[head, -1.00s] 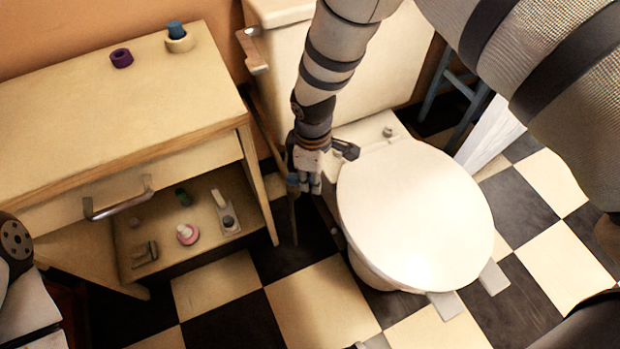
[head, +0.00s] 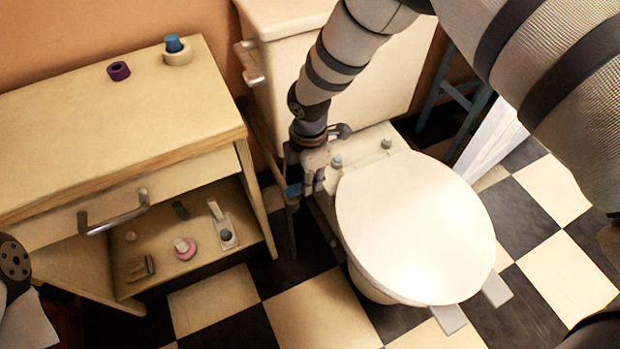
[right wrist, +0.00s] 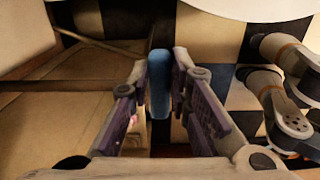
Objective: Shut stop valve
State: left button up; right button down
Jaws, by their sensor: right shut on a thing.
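The stop valve has a blue handle (head: 293,190), low between the cabinet and the toilet in the head view. In the right wrist view the blue handle (right wrist: 159,85) stands upright between the two fingers. My right gripper (head: 306,184) reaches down beside the toilet and is shut on this handle; its fingers (right wrist: 160,62) lie on either side of it. The gripper and wrist hide part of the valve in the head view. My left gripper is out of view.
The toilet (head: 415,225) with its closed lid stands close right of the gripper, its tank (head: 380,90) behind. A wooden cabinet (head: 110,125) with small items on its shelf stands left. Checkered floor (head: 320,305) is clear in front.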

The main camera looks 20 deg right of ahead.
jog(key=shift+w, duration=0.1)
dwell(0.4)
jog(key=c, duration=1.5)
grip_release()
notch_tip(320, 180, up, 12)
